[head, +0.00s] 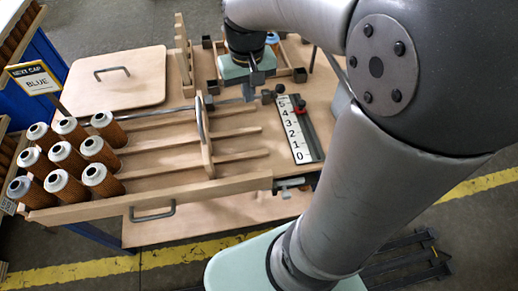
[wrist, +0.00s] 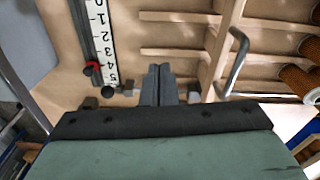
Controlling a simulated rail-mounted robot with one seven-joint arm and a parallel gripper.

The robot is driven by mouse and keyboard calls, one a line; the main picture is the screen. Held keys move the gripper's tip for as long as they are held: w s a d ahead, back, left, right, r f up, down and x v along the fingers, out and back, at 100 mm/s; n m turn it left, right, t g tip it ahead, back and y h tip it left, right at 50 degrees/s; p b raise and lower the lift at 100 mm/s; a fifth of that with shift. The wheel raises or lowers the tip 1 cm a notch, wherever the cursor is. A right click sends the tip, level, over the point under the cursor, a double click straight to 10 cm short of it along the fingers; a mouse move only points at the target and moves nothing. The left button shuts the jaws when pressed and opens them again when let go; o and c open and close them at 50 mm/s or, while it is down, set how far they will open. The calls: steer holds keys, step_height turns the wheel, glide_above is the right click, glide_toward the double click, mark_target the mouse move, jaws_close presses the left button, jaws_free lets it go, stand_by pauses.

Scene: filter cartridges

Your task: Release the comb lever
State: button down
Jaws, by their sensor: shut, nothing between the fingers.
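My gripper (head: 250,92) points down at the far side of the workbench. Its fingers (wrist: 158,85) are together with nothing between them. A small black ball knob (head: 280,88) sits just right of the fingers, at the top end of the number scale. It also shows in the wrist view (wrist: 107,91), apart from the fingers. I cannot tell for sure whether this knob is the comb lever. A wooden upright board with a metal handle (head: 201,125) stands across the lanes, and its handle shows in the wrist view (wrist: 236,60). A grey lever-like fitting (head: 290,184) is at the front rail's right end.
A white scale numbered 0 to 5 (head: 295,130) has a red slider (head: 300,107) near the 5. Several orange filter cartridges (head: 67,157) stand at the left end of the lanes. A wooden lid (head: 115,78) lies behind them. A sign (head: 35,79) reads "NEXT CAP BLUE".

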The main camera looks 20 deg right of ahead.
steer(key=s+a+f, duration=0.1)
steer(key=s+f, duration=0.1)
steer(key=s, duration=0.4)
steer(key=s+a+f+n, duration=0.1)
steer(key=s+f, duration=0.1)
steer(key=s, duration=0.5)
steer(key=shift+a+f+b, duration=0.3)
steer(key=shift+a+f, duration=0.1)
steer(key=shift+s+f, duration=0.2)
steer(key=shift+s, duration=0.15)
